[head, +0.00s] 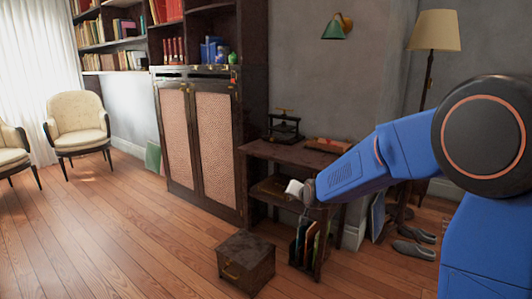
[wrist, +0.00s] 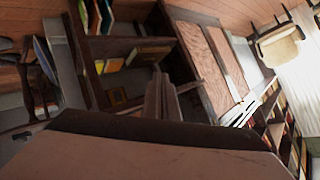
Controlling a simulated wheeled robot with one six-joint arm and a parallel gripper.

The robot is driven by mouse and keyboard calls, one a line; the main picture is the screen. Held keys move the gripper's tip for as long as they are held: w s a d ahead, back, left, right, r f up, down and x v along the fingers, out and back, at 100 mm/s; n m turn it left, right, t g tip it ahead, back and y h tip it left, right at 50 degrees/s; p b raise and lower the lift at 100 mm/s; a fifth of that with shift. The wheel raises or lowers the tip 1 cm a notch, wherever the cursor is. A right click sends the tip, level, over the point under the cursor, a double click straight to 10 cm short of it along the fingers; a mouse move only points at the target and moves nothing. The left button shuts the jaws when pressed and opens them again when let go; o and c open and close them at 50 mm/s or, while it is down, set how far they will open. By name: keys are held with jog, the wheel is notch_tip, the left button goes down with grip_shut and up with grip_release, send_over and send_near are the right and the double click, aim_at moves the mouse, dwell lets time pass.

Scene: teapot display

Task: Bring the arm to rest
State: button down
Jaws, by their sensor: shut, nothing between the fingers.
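My arm (head: 350,172) comes in from the right in the head view, its blue links bent at a large dark joint and reaching left. My gripper (head: 292,188) is at its far end, in front of the dark side table, small and partly hidden by the wrist. In the wrist view my gripper (wrist: 160,76) shows as two dark fingers close together, with nothing seen between them. A large brown surface fills the bottom of the wrist view; I cannot tell what it is.
The side table (head: 290,154) bears a dark press-like object (head: 284,125). A dark chest (head: 246,262) stands on the floor below. A cabinet (head: 213,125) is behind, a floor lamp (head: 434,32) and shoes (head: 414,250) are right.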

jog(key=s+d+r+n+g+h, duration=0.15)
jog(key=s+d, duration=0.35)
jog(key=s, duration=0.6)
jog(key=s+d+r+n+g, duration=0.15)
jog(key=s+d, duration=0.35)
jog(key=s, duration=0.7)
jog(key=s+d+r+g, duration=0.2)
jog(key=s+d, duration=0.3)
jog(key=s, duration=0.6)
jog(key=s+d+f+n+g+h, duration=0.1)
jog(key=s+d+f, duration=0.1)
jog(key=s, duration=1.3)
jog(key=shift+s+d+f+g, duration=0.25)
jog(key=shift+d+f+g, duration=0.1)
jog(key=shift+d, duration=0.2)
